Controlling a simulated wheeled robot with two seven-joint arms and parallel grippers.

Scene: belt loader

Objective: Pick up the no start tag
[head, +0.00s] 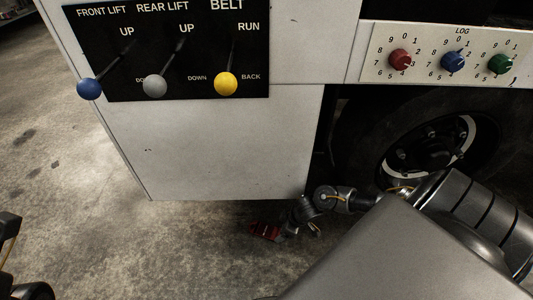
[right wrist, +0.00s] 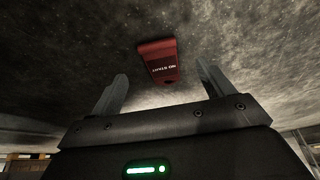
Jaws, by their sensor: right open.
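A small red tag (head: 265,230) lies on the concrete floor below the white panel in the head view. In the right wrist view the red tag (right wrist: 159,61) shows pale lettering that looks like "COVER ON"; I cannot read "no start" on it. My right gripper (head: 287,229) is low beside the tag, to its right in the head view. In the right wrist view my right gripper (right wrist: 161,78) is open and empty, its two fingers apart, with the tag ahead of the gap between them.
The white machine side (head: 225,140) stands above, with a black lever panel (head: 130,50) holding blue, grey and yellow knobs. A dial plate (head: 425,82) is at the upper right. A dark wheel (head: 375,130) is right of the tag. Bare floor lies to the left.

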